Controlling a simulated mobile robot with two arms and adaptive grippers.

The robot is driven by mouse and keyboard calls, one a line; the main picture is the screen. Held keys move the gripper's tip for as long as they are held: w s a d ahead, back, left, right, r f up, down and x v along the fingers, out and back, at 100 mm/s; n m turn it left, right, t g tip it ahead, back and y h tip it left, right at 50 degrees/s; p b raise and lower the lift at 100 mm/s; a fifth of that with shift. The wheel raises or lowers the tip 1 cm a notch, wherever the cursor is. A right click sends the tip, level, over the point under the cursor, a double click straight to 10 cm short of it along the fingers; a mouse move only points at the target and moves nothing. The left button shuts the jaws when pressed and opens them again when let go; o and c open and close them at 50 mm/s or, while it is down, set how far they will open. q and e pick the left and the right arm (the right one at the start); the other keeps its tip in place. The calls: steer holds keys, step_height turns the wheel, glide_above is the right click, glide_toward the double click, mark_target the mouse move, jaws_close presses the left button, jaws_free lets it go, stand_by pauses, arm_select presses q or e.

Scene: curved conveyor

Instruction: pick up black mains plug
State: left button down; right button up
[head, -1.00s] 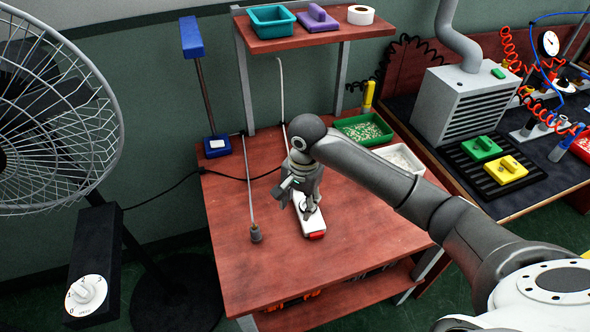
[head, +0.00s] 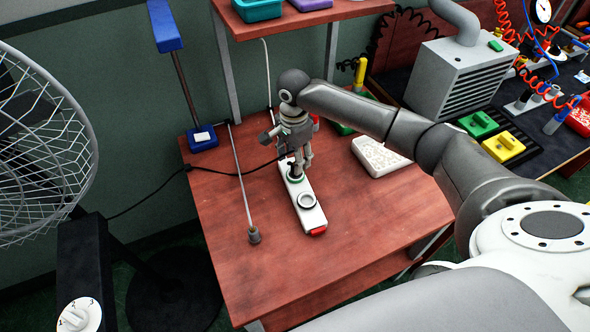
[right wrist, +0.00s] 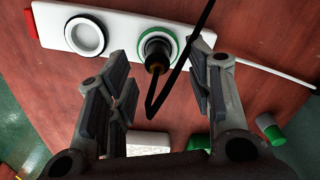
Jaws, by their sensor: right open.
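The black mains plug (right wrist: 155,50) sits in the green-ringed socket of the white power strip (right wrist: 120,28) in the right wrist view. Its black cable runs up across the view and bends below the plug. In the head view the plug (head: 294,175) is a small dark shape at the far end of the strip (head: 310,215), partly hidden by my gripper. My right gripper (head: 294,158) points down over that end. In the right wrist view my right gripper (right wrist: 160,70) is open, with a finger on either side of the plug and nothing gripped.
The strip has an empty ringed socket (head: 306,200) and a red end (head: 318,231). A grey plug (head: 254,236) on a pale cable lies to the left. A white tray (head: 378,158) stands behind right. A fan (head: 40,150) is at left. The table's front is clear.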

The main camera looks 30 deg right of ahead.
steer(key=f, duration=0.2)
steer(key=shift+s+d+f, duration=0.15)
steer(key=shift+s+f, duration=0.05)
steer(key=shift+f, duration=0.5)
steer(key=shift+w+f, duration=0.1)
steer(key=shift+f, duration=0.05)
steer(key=shift+c, duration=1)
steer(key=c, duration=0.5)
jaws_close()
arm_select(q)
steer(key=shift+w+r, duration=0.3)
steer(key=shift+w, duration=0.55)
